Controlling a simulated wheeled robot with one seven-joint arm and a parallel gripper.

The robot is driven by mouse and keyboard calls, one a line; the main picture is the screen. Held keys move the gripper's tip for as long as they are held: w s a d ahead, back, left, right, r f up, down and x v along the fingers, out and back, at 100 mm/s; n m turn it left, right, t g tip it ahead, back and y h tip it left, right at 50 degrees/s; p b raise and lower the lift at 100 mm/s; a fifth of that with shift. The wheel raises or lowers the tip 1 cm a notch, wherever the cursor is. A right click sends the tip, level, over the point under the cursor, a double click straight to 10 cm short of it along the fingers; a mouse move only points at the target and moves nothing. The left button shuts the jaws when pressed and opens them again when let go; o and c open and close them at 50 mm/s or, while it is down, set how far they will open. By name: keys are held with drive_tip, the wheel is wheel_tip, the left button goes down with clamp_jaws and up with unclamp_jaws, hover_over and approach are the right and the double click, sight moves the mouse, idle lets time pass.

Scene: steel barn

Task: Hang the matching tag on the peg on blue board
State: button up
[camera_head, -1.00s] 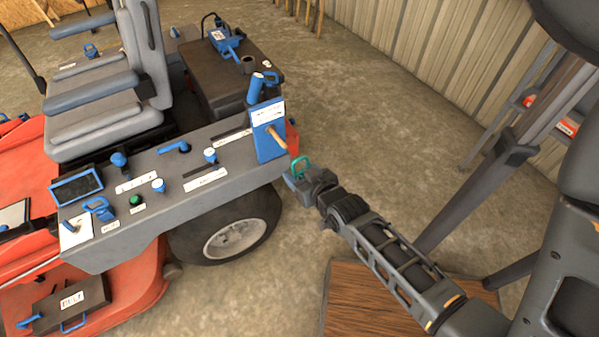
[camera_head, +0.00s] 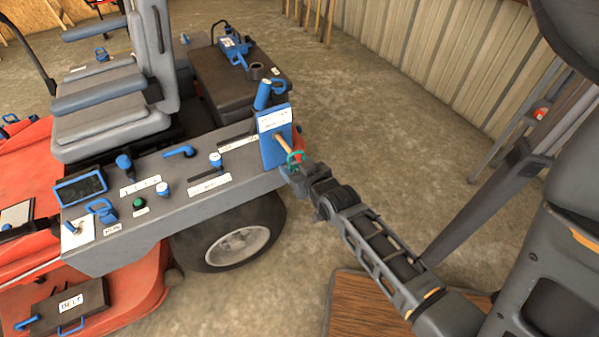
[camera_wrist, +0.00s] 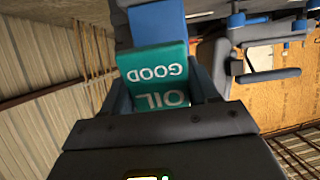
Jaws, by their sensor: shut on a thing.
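The blue board (camera_head: 273,150) stands upright at the end of the mower's grey console, with a white label (camera_head: 274,119) whose text is too small to read. A wooden peg (camera_head: 283,143) sticks out of it toward my gripper (camera_head: 293,169). My gripper is shut on a teal tag (camera_head: 295,157), whose loop is at the peg's outer end. I cannot tell whether the loop is around the peg or only in front of it. In the wrist view the tag (camera_wrist: 155,66) reads "OIL GOOD" upside down between the fingers. The peg is not clear there.
A blue cylinder-shaped handle (camera_head: 263,95) stands just behind the board. The grey console (camera_head: 150,215) carries several knobs, blue levers and a small screen. A tyre (camera_head: 235,235) is below it. Open concrete floor lies right of the board.

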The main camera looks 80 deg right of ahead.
drive_tip(key=shift+w+d+f+b, duration=0.2)
drive_tip(key=shift+w+d+b, duration=0.45)
drive_tip(key=shift+w+d, duration=0.6)
drive_tip(key=shift+w+d+f+b, duration=0.2)
drive_tip(key=shift+w+d+b, duration=0.4)
drive_tip(key=shift+w+d, duration=0.6)
